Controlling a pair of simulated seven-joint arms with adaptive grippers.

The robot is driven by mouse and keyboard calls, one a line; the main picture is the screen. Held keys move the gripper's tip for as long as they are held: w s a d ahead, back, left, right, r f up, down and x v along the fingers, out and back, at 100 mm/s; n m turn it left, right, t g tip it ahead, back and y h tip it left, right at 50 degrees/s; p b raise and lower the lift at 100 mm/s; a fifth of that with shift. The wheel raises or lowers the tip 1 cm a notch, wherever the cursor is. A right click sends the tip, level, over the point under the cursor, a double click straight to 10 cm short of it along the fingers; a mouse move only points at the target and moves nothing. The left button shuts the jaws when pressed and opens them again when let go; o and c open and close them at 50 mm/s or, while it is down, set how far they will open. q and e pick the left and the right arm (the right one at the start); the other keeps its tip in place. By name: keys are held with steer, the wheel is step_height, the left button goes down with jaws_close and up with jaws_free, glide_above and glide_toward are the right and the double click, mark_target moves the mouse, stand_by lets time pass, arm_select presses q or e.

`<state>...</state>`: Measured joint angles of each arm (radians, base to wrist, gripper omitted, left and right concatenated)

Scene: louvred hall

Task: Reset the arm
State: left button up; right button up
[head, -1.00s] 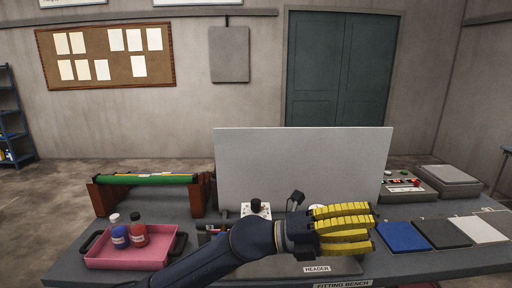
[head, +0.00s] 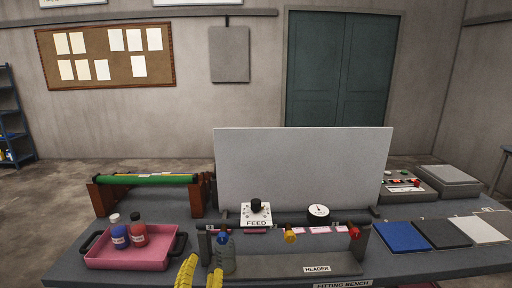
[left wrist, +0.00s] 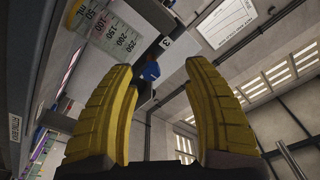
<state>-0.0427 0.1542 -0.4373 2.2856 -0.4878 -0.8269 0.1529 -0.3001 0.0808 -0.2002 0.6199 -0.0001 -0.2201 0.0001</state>
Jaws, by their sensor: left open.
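My left gripper (head: 201,272) is at the bottom edge of the head view, in front of the bench's near edge. Its two yellow fingers point up and stand apart with nothing seen between them; the rest of the arm is out of frame. In the left wrist view the same open fingers (left wrist: 158,70) frame an empty gap, with a small blue part (left wrist: 151,71) and a mL scale (left wrist: 115,30) beyond. A clear bottle (head: 228,262) stands just right of and behind the fingers, partly hidden by one. My right gripper is in neither view.
The header (head: 285,264) carries yellow (head: 290,235) and red (head: 353,232) knobs. Behind it are the FEED box (head: 256,219), a gauge (head: 318,213) and a tall grey panel (head: 300,170). A pink tray (head: 125,258) with two bottles is left. Flat pads (head: 403,237) lie right.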

arm_select(q)
steer(key=s+a+f+n+g+y, duration=0.1)
steer(key=s+a+f+g+y, duration=0.2)
steer(key=s+a+f+g, duration=0.55)
steer(key=s+a+f+g+y, duration=0.25)
steer(key=s+a+f, duration=0.65)
steer(key=s+f, duration=0.65)
steer(key=s+d+f+g+h, duration=0.2)
steer(key=d+f, duration=0.1)
steer(key=f, duration=1.2)
steer(key=s+d+f+g+h, duration=0.1)
steer(key=s+d+f+h, duration=0.15)
steer(key=f, duration=1.15)
steer(key=s+f+n+g, duration=0.3)
steer(key=s+f, duration=1.8)
steer(key=shift+d+n+h, duration=0.2)
steer(key=shift+n+h, duration=0.1)
steer(key=shift+n, duration=0.1)
steer(key=shift+s, duration=0.1)
